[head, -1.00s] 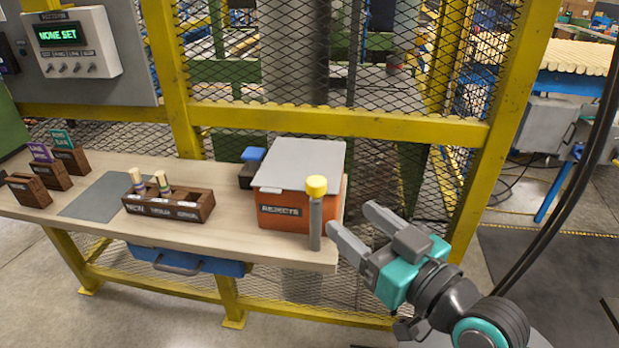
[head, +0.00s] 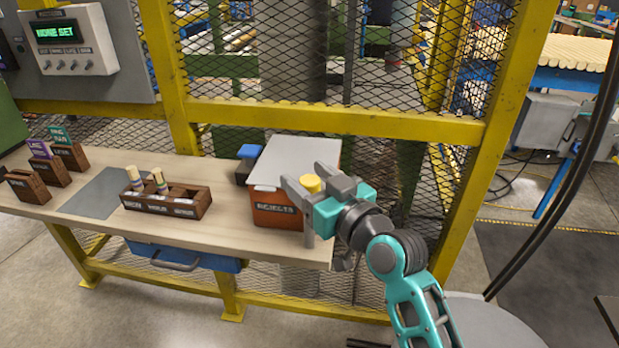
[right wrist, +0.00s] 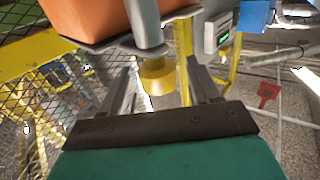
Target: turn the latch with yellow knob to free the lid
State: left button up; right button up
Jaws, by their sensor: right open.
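The orange REJECTS box (head: 268,213) stands at the right end of the bench, with its flat grey lid (head: 297,158) down on top. A grey upright post with a yellow knob (head: 312,184) on its end stands at the front right of the box. My right gripper (head: 303,175) is open, with its fingers on either side of the knob in the head view. In the right wrist view the yellow knob (right wrist: 157,77) lies between the two spread fingers. I cannot tell whether either finger touches it. My left gripper is out of view.
A dark wooden rack (head: 170,203) with several sections and two pegs is left of the box on the bench (head: 235,225). A small blue-topped dark block (head: 249,152) sits behind the box's left side. Yellow framing and mesh stand behind. A control panel (head: 75,40) is upper left.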

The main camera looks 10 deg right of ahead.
jog(key=c, duration=0.9)
